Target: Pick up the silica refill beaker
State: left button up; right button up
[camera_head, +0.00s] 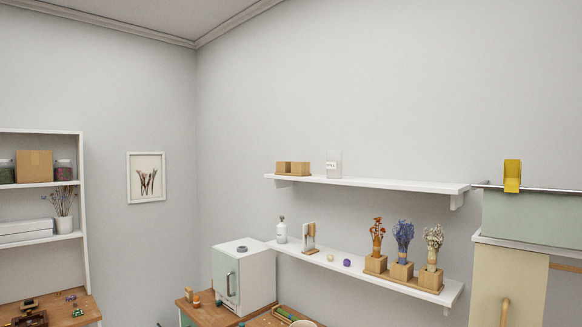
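I cannot pick out a silica refill beaker for sure in the head view. A small white bottle (281,230) with a narrow top stands at the left end of the lower wall shelf (447,293). A pale grey container (334,164) with dark lettering stands on the upper wall shelf (400,184); its lettering is too small to read. Neither of my grippers shows in this view.
A pale green and white cabinet (258,278) stands on the wooden counter (205,310) in the corner. Dried flowers in wooden blocks (401,271) fill the lower shelf's right part. A white shelf unit (85,220) stands left, a tall cabinet (510,280) right.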

aim_at(333, 159)
jog(key=u, duration=0.65)
jog(key=i, duration=2)
jog(key=z, duration=0.75)
